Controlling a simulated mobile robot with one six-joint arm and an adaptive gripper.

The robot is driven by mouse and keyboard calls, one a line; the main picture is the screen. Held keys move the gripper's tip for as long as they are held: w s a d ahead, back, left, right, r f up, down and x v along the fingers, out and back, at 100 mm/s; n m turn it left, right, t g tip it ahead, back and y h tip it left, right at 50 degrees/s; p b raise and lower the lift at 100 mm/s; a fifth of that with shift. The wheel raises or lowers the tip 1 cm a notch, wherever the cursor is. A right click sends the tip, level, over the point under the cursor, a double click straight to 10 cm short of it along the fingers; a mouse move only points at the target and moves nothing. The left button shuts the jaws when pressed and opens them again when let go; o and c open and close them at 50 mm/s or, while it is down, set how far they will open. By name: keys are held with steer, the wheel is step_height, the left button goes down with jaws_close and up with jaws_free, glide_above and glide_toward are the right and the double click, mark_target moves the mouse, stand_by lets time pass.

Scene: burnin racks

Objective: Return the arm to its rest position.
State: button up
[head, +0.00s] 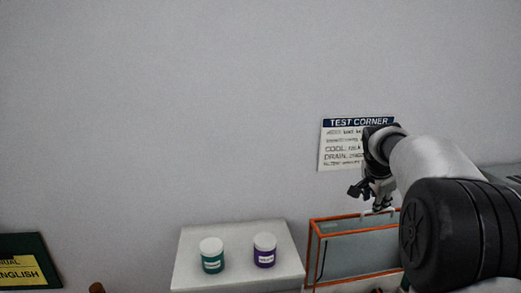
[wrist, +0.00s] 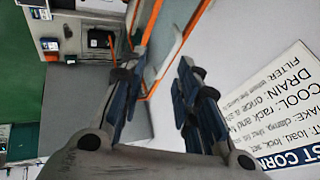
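My arm reaches in from the right in the head view, in front of the wall. My gripper (head: 369,198) hangs with its fingers pointing down, just above the orange-edged, grey-sided rack (head: 360,252). In the wrist view my gripper (wrist: 157,72) has its two dark fingers apart, with nothing held between them. Orange edges of the rack (wrist: 192,42) and a pale bar (wrist: 172,54) show beyond the fingers. Whether the fingers touch the rack is not clear.
A white stand (head: 240,278) holds a teal-labelled jar (head: 212,257) and a purple-labelled jar (head: 264,251), left of the rack. A "TEST CORNER" sign (head: 343,150) is on the wall behind my gripper. A dark green manual (head: 22,265) is at lower left. The upper left is clear.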

steer(key=s+a+f+n+y+b, duration=0.1)
steer(key=s+a+f+n+b, duration=0.3)
steer(key=s+a, duration=0.4)
steer(key=s+a+f+n+y+b, duration=0.1)
steer(key=s+a+f+n+b, duration=0.2)
steer(key=s+a+b, duration=0.35)
steer(key=s+a+f+n+b, duration=0.2)
steer(key=s+f+n+b, duration=0.1)
steer(key=s+f, duration=0.4)
steer(key=s+a+f+n+y+b, duration=0.1)
steer(key=s+a+f+n+b, duration=0.2)
steer(key=s, duration=0.7)
steer(key=s+a+f+n+b, duration=0.3)
steer(key=s+f+b, duration=0.3)
steer(key=f, duration=0.5)
steer(key=s, duration=0.2)
steer(key=shift+s+f+g+y, duration=0.15)
steer(key=shift+s+g+y, duration=0.15)
steer(key=shift+y, duration=0.1)
